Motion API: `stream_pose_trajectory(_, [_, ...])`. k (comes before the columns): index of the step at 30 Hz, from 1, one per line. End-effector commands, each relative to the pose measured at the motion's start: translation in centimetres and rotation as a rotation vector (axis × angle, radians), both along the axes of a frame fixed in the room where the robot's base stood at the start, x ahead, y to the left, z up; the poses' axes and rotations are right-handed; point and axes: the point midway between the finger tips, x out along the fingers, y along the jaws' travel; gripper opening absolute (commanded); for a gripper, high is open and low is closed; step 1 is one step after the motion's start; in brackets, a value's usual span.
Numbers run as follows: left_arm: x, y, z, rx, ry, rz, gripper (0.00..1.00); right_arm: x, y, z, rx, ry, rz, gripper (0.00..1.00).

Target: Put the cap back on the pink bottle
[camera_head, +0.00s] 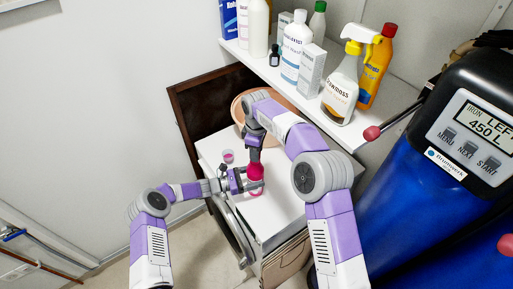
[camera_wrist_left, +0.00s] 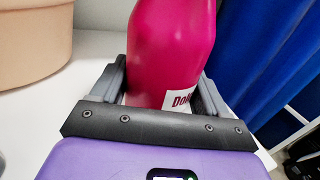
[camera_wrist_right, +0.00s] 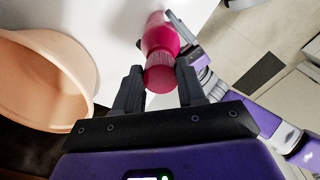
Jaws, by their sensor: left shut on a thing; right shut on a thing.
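The pink bottle (camera_head: 256,173) stands on the white cabinet top, with its label showing in the left wrist view (camera_wrist_left: 172,50). My left gripper (camera_head: 254,184) is shut around its body, one finger on each side. My right gripper (camera_head: 255,158) points down from above. In the right wrist view its fingers are shut on the ribbed pink cap (camera_wrist_right: 160,76), which is in line with the bottle (camera_wrist_right: 159,38) at its neck end. Cap and bottle look in contact there, but I cannot tell how firmly the cap is seated. The neck is hidden by the cap.
A small clear cup with pink contents (camera_head: 229,156) stands on the white top (camera_head: 284,205), left of the bottle. A tan round tub (camera_wrist_right: 45,80) is behind. A shelf (camera_head: 262,68) with several bottles and a blue tank (camera_head: 420,190) bound the right side.

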Motion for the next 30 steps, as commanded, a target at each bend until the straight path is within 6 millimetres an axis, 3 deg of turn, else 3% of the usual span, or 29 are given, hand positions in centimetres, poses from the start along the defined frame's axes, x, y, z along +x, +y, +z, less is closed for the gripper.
stream_pose_trajectory(30, [-0.02, -0.02, -0.01, 0.0, 0.0, 0.0, 0.2, 0.02, -0.04, -1.09, 0.0, 0.0, 0.0, 0.12])
